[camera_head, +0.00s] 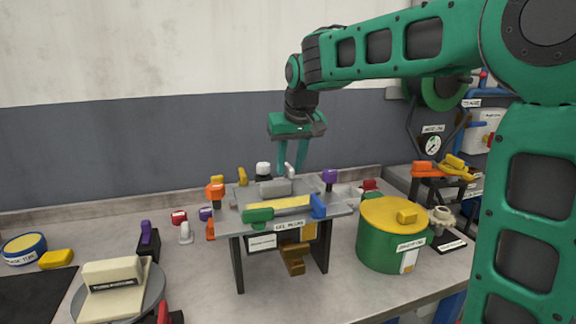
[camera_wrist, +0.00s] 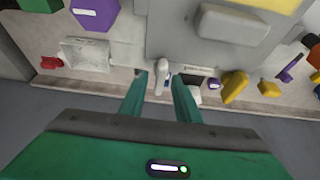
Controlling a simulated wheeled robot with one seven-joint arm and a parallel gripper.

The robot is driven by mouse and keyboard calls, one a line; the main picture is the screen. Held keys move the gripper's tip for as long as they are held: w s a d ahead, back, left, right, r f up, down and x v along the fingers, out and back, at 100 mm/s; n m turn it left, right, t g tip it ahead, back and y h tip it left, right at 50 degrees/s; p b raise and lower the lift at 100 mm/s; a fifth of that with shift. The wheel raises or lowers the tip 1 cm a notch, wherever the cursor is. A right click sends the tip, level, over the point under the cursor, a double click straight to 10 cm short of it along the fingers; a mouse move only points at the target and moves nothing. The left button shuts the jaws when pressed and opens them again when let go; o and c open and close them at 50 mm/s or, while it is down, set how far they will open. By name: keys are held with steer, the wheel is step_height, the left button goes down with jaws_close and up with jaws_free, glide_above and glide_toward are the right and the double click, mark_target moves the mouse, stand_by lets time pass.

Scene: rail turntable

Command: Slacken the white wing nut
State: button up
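The white wing nut (camera_head: 289,171) is a small upright white piece at the back edge of the grey raised platform (camera_head: 340,208). In the wrist view the white wing nut (camera_wrist: 164,72) shows between my fingertips, with a gap on the left side. My gripper (camera_head: 291,168) points down at the platform's back edge, its green fingers apart. In the wrist view my gripper (camera_wrist: 160,77) is open, one fingertip on each side of the nut. I cannot tell whether the right finger touches it.
Around the platform sit an orange knob (camera_head: 215,190), a purple one (camera_head: 329,176), a blue piece (camera_head: 318,206) and a green piece (camera_head: 258,215). A white-topped knob (camera_head: 263,169) stands behind, left of my fingers. A green drum (camera_head: 381,247) with a yellow lid is at right.

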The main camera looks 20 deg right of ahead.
jaws_close()
